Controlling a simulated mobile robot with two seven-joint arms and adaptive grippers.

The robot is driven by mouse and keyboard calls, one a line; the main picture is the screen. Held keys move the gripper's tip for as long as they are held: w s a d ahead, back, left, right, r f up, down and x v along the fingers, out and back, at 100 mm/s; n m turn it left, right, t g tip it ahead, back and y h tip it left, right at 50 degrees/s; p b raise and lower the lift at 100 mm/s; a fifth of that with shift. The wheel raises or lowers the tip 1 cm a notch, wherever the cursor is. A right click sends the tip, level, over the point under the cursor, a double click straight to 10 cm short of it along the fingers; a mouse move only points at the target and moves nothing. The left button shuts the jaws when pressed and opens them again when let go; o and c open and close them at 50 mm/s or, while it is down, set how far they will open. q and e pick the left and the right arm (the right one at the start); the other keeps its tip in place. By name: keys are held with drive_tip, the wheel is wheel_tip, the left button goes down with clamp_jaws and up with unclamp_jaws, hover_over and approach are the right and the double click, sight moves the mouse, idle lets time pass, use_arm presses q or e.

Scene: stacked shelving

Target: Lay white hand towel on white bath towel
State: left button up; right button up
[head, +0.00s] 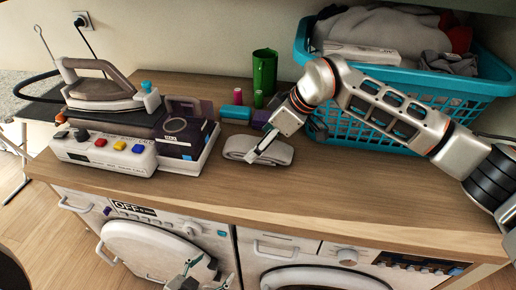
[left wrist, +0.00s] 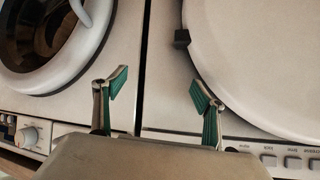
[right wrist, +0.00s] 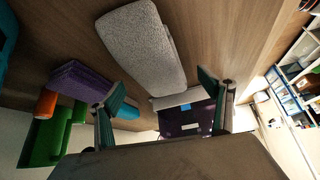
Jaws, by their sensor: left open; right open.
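A folded whitish-grey towel (head: 240,147) lies on the wooden counter; the right wrist view shows it close up (right wrist: 140,45). My right gripper (head: 265,143) is open at this towel, pointing down; in the right wrist view its fingers (right wrist: 160,90) have the towel beyond them and nothing between them. Contact cannot be told. A white folded cloth (head: 360,51) and grey cloth (head: 448,62) lie in the teal basket. I cannot tell which piece is the hand towel or the bath towel. My left gripper (head: 205,271) is open and empty, low in front of the washing machines; its fingers (left wrist: 158,88) are apart.
The teal basket (head: 420,85) stands at the counter's back right, behind my right arm. A steam iron station (head: 100,150) stands at the left. The counter's front right (head: 370,195) is clear.

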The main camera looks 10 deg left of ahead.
drive_tip(key=shift+x, duration=0.85)
drive_tip(key=c, duration=1.2)
